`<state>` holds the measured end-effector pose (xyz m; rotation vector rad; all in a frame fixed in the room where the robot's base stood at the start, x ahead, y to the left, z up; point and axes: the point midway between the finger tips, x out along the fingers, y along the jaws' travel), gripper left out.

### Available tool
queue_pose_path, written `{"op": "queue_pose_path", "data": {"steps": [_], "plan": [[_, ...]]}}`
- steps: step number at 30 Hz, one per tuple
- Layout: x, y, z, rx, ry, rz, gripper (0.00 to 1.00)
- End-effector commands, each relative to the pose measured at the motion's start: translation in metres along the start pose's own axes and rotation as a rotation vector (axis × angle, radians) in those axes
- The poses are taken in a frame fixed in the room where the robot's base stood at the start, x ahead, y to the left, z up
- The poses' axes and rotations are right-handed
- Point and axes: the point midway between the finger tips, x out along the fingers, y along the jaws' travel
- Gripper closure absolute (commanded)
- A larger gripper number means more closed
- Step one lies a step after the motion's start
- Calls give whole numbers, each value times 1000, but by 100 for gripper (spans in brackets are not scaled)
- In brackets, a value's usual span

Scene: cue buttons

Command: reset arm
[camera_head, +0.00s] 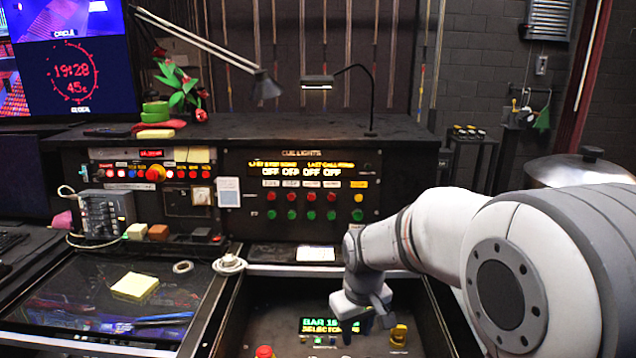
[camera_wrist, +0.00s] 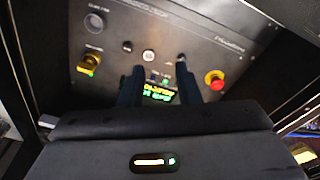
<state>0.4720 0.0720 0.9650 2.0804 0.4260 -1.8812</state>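My gripper (camera_head: 357,328) is at the lower middle of the head view, over the dark selector panel (camera_head: 285,318). In the wrist view its two dark fingers (camera_wrist: 158,75) stand apart with nothing between them. The panel's lit text display (camera_wrist: 158,92) shows partly between the fingers. My arm reaches in from the right, bent down toward the panel. It is hard to tell how far the fingertips are from the panel.
The panel carries a red button (camera_wrist: 214,80) and a yellow knob (camera_wrist: 90,64). Behind stands the cue lights panel (camera_head: 370,185) with red and green buttons. A desk lamp (camera_head: 266,86) overhangs the console. A metal pot (camera_head: 580,168) is at right, behind my arm.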

Motion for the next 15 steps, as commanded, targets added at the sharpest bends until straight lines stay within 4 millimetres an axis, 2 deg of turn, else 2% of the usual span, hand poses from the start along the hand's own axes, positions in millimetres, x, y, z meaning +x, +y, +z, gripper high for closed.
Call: {"op": "queue_pose_path", "data": {"steps": [1, 6, 12, 15], "plan": [[-18, 4, 19, 44, 18, 7, 70], [-53, 8, 80, 190, 57, 23, 70], [-73, 4, 142, 337, 97, 37, 70], [-77, 1, 162, 385, 110, 42, 70]]}}
